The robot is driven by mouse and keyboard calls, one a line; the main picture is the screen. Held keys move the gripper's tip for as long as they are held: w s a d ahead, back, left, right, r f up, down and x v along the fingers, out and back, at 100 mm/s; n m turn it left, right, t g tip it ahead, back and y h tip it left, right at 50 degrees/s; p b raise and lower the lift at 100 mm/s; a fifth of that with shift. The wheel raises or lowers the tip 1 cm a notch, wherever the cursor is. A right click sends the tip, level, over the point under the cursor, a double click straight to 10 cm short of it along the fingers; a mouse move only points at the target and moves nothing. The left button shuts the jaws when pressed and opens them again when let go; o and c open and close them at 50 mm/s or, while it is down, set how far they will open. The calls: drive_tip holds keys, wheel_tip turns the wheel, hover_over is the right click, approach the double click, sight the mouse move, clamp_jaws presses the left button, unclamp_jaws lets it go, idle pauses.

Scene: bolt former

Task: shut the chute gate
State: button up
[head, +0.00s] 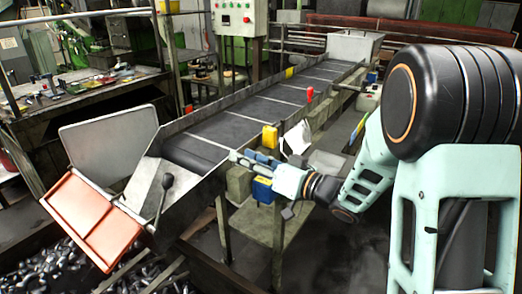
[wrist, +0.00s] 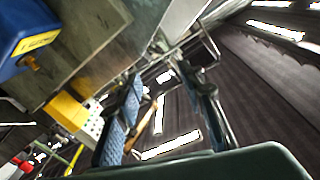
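The chute (head: 160,180) is a grey metal trough at the lower end of the conveyor. An orange-red plate (head: 92,220), which looks like the gate, slopes outward and down at the chute's mouth over a bin of metal parts. A lever with a black knob (head: 163,192) stands at the chute's near side. My gripper (head: 234,158) is beside the conveyor's near side, to the right of the lever and apart from it. In the wrist view my gripper (wrist: 164,78) has its two fingers spread with nothing held between them. I cannot identify the gate in the wrist view.
A grey panel (head: 108,145) stands tilted behind the orange plate. The conveyor belt (head: 250,112) runs to the back right. Yellow and blue boxes (head: 263,190) are close to my gripper; a blue box (wrist: 28,35) also shows in the wrist view. Loose bolts (head: 45,270) lie below the chute.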

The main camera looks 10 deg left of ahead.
drive_tip(key=shift+w+d+r+t+h, duration=0.15)
drive_tip(key=shift+w+d+r+t, duration=0.15)
drive_tip(key=shift+w+d, duration=0.3)
drive_tip(key=shift+w+d+r+t+h, duration=0.2)
drive_tip(key=shift+w+d+t, duration=0.1)
drive_tip(key=shift+w+d, duration=0.25)
drive_tip(key=shift+w+a, duration=0.1)
